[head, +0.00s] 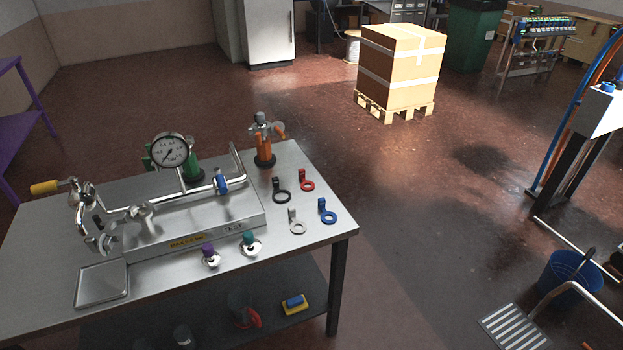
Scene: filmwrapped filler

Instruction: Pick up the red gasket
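The red gasket (307,185) is a small ring with an upright tab. It lies on the steel table (60,222) near the right back edge. A black gasket (282,196) lies just left of it. A white gasket (297,227) and a blue gasket (328,216) lie in front of it. The red gasket is in plain view and stands apart from the others. Neither of my grippers shows in the head view.
A pipe rig with a pressure gauge (171,150) fills the table's middle. An orange bottle (264,150) stands behind the gaskets. Purple and teal knobbed fittings (210,256) (250,243) stand at the front. A blue bucket (568,280) is on the floor, right.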

